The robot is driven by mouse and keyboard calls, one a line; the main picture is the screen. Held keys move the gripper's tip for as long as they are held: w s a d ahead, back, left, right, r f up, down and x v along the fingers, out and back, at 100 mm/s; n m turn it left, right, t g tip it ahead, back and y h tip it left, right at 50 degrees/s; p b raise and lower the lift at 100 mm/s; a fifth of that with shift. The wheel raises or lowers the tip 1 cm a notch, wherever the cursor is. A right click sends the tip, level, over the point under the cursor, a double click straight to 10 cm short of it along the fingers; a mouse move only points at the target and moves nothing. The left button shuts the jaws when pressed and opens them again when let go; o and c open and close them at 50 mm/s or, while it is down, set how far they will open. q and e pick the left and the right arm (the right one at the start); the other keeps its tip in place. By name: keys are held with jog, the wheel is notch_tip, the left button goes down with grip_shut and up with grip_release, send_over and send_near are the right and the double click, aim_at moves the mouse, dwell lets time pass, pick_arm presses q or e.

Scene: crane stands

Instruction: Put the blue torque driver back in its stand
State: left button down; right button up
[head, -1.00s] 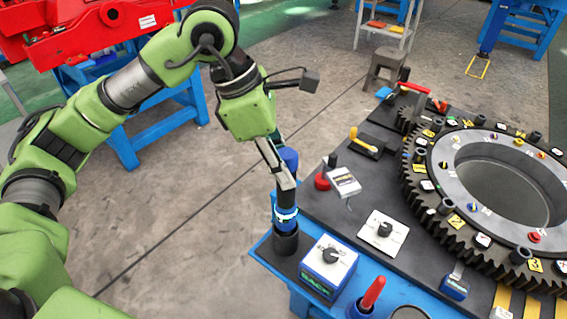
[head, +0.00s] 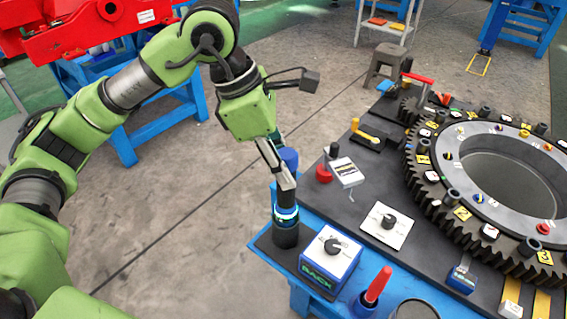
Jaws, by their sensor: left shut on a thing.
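The blue torque driver has a blue top (head: 289,158) that shows behind the fingers of my left gripper (head: 283,180). The gripper points down and is shut on the driver, which is roughly upright. Below the fingers are a dark section and a bright blue ring. A black cylindrical stand (head: 286,238) is on the near left corner of the table, directly under the driver. The driver's lower end lines up with the stand and overlaps it in view; I cannot tell how deep it sits. My right gripper is out of view.
A blue box with a black knob (head: 331,262) stands just right of the stand. A red-handled tool (head: 376,285) is upright in a blue holder nearby. A white plate with a knob (head: 384,226) and a large gear ring (head: 440,215) lie further right. The floor left of the table is clear.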

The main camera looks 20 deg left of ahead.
pick_arm(q)
jog(key=shift+f+b, duration=0.3)
jog(key=c, duration=1.7)
grip_release()
jog(key=shift+o, duration=0.9)
jog(key=shift+s, duration=0.1)
jog(key=p+v, duration=0.2)
jog(key=v, duration=0.3)
jog(key=shift+p, duration=0.3)
